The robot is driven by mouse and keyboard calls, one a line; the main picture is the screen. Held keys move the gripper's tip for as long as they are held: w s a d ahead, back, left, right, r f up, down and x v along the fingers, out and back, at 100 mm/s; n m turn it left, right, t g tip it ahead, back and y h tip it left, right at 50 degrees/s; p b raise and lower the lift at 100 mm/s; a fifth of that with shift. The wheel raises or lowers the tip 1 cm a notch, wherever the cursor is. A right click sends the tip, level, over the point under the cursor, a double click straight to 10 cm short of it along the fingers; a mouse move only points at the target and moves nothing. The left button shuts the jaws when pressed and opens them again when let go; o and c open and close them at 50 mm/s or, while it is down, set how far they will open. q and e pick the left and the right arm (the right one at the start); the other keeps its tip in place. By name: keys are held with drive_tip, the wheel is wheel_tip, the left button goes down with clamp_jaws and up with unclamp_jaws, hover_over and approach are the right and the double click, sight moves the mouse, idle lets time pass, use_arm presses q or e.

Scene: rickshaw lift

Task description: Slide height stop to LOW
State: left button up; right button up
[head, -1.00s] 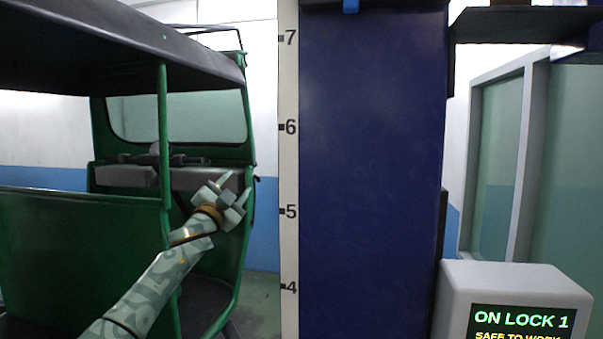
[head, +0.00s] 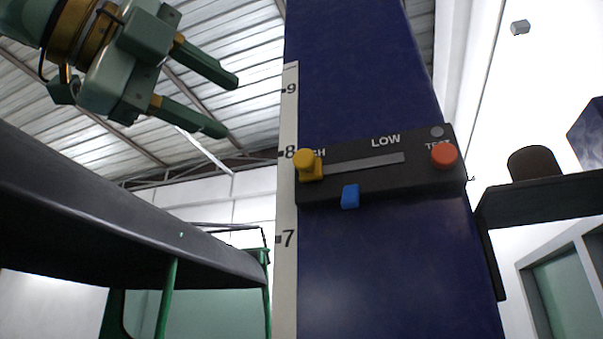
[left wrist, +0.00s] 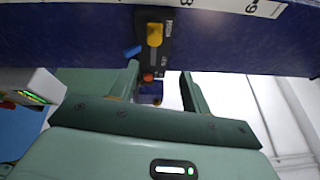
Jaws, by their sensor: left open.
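The height stop is a yellow knob (head: 307,164) on a black slide panel (head: 380,190) fixed to the blue column (head: 400,270). The knob stands at the left end of the slot, partly covering the HIGH label; LOW is printed further right. My left gripper (head: 215,105) is open and empty at upper left in the head view, apart from the knob. In the left wrist view the yellow knob (left wrist: 154,34) shows beyond my left gripper's spread fingers (left wrist: 160,92). My right gripper is not in view.
A red TEST button (head: 444,155) is at the panel's right end, and a blue tab (head: 350,196) sits at its lower edge. A white numbered scale (head: 286,215) runs along the column's left edge. The green rickshaw's dark roof (head: 120,205) is at lower left.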

sight(301, 158)
use_arm(q)
drive_tip(key=w+d+p, duration=0.2)
drive_tip(key=w+d, duration=0.1)
drive_tip(key=w+d+n+p, duration=0.1)
drive_tip(key=w+d+p, duration=0.1)
drive_tip(key=w, duration=0.1)
drive_tip(key=w+d+n+p, duration=0.1)
drive_tip(key=w+d, duration=0.2)
drive_tip(key=w, duration=0.1)
drive_tip(key=shift+w+d+f+y+p, duration=0.1)
drive_tip(key=shift+d+f+y+p, duration=0.05)
drive_tip(key=shift+d+y+p, duration=0.2)
drive_tip(key=shift+w+d, duration=0.2)
drive_tip(key=shift+w, duration=0.1)
drive_tip(key=shift+w+d+f+p, duration=0.2)
drive_tip(key=shift+w+d+p, duration=0.2)
drive_tip(key=shift+w, duration=0.2)
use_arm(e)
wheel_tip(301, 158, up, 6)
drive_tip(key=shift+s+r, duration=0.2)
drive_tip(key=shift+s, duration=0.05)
use_arm(q)
drive_tip(key=shift+s, duration=0.1)
drive_tip(key=shift+c, duration=0.2)
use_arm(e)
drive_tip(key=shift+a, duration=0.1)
